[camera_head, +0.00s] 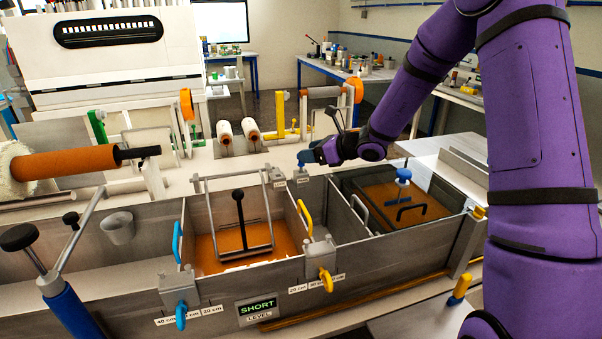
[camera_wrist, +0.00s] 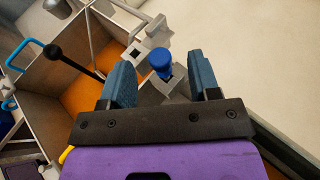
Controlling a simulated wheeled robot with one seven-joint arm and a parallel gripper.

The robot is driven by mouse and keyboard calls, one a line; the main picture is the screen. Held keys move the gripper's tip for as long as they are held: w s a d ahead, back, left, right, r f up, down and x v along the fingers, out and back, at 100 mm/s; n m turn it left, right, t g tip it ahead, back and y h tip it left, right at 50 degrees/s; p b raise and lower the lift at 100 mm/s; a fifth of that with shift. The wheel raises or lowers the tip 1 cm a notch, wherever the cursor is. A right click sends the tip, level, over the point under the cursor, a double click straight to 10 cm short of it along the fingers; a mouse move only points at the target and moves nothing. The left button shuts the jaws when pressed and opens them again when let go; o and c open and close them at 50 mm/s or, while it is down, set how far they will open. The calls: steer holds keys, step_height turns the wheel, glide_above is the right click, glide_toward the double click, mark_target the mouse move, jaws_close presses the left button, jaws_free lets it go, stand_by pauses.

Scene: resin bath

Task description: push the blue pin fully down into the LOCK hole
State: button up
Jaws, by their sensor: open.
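The blue pin (camera_wrist: 160,58) has a round head and stands in a grey metal block (camera_wrist: 158,90) in the wrist view. My gripper (camera_wrist: 163,74) is open, with one blue-grey finger on each side of the pin and visible gaps to it. In the head view my gripper (camera_head: 306,157) is over the back edge of the bath, just above a small grey block (camera_head: 300,176). I cannot make out the pin there; the gripper seems to hide it. No LOCK marking can be read, and how deep the pin sits is unclear.
A blue-knobbed tool (camera_head: 403,176) is in the right compartment. A sign (camera_head: 258,306) reads SHORT LEVEL.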

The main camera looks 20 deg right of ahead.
mark_target(301, 169)
steer(key=shift+f+x, duration=0.15)
steer(key=shift+x, duration=1.25)
steer(key=shift+f+x, duration=0.1)
steer(key=shift+x, duration=1.3)
steer(key=shift+s, duration=0.1)
jaws_close()
